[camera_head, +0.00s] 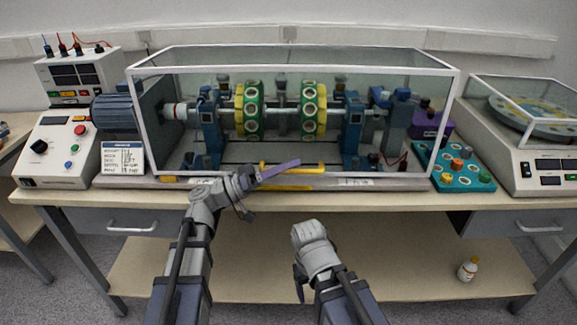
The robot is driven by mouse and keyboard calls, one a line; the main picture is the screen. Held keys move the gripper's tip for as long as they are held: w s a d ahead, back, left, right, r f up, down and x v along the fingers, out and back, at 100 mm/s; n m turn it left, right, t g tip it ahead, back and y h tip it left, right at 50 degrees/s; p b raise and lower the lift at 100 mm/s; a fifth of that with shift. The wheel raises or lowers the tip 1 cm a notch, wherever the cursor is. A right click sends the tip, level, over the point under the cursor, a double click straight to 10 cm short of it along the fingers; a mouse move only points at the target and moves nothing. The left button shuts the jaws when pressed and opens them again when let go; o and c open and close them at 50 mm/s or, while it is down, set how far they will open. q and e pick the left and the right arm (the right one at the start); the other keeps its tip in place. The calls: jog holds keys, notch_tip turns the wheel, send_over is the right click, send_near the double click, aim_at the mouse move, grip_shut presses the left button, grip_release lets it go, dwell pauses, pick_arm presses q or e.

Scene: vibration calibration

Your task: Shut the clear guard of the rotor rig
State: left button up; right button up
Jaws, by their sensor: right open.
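The clear guard (300,58), a box of clear panels with a white frame, stands over the rotor rig. Its lower front edge appears down along the front of the rig base. Inside, two green and yellow rotor discs (253,110) sit on a shaft between blue supports. My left gripper (277,173) is at the guard's lower front edge, beside a yellow bar (310,168). A long purple piece crosses there, and I cannot tell whether the jaws are open. My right gripper (299,285) is open, low in front of the bench, its fingers mostly hidden by the wrist.
A control box (57,150) and a meter unit stand at the left. A teal tray (455,168) with several small parts and a balance-like device (545,165) stand at the right. A small bottle (468,269) is on the lower shelf. The bench's front strip is narrow.

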pick_arm(q)
jog(key=b+v, duration=0.2)
jog(key=v, duration=0.4)
jog(key=shift+a+f, duration=0.2)
jog(key=shift+a, duration=0.05)
jog(key=shift+s+a+f, duration=0.1)
jog(key=shift+s+a, duration=0.15)
jog(key=shift+a, duration=0.35)
jog(key=shift+a, duration=0.1)
jog(key=a+f+b, duration=0.3)
jog(key=a, duration=0.5)
jog(key=shift+s, duration=0.45)
jog(key=shift+f, duration=0.1)
